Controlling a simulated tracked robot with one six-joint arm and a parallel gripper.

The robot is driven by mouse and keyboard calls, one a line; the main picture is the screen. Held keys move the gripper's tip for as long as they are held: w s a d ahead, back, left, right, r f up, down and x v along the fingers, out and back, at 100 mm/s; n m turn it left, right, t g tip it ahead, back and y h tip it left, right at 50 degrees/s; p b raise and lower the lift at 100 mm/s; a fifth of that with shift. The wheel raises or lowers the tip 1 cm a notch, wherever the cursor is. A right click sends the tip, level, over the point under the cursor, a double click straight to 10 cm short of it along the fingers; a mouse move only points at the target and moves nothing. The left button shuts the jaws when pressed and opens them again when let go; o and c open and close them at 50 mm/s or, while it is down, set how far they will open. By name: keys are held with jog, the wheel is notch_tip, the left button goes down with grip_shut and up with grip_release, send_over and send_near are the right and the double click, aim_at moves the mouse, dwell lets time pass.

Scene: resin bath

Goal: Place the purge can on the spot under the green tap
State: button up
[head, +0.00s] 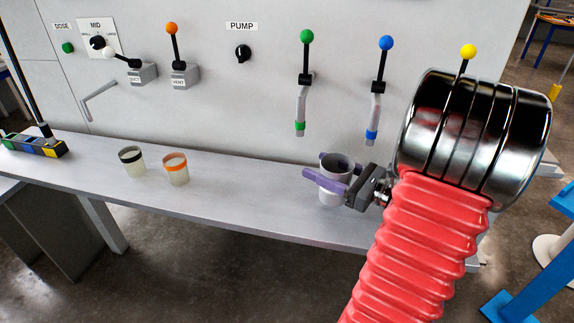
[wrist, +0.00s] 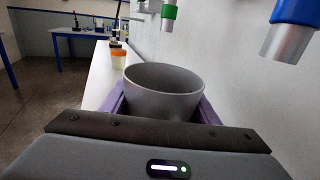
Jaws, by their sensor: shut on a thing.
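The purge can is a grey open-topped cup (head: 337,188), held upright between the purple fingers of my gripper (head: 318,166). It also shows in the wrist view (wrist: 165,100), with its rim level and the fingers on both sides. The green tap (head: 300,108) is a grey spout with a green collar on the wall. The can is right of this spout, between it and the blue tap (head: 373,110). In the wrist view the green tap (wrist: 169,12) is farther along than the can. I cannot tell whether the can touches the shelf. No spot mark is visible under the green tap.
The metal shelf (head: 230,198) is clear between the can and two cups, one orange-banded (head: 176,170) and one black-banded (head: 132,162). The panel wall stands close behind. A yellow-knobbed lever (head: 468,52) is partly hidden by my arm.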

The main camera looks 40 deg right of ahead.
jog(key=x, duration=1)
jog(key=shift+w, duration=0.15)
jog(key=shift+w+a+f, duration=0.1)
jog(key=shift+w+f, duration=0.05)
jog(key=shift+f, duration=0.7)
jog(key=shift+w+a+f, duration=0.1)
jog(key=shift+w+f, duration=0.05)
jog(key=shift+f, duration=0.75)
jog(key=shift+f, duration=0.15)
jog(key=o, duration=1.1)
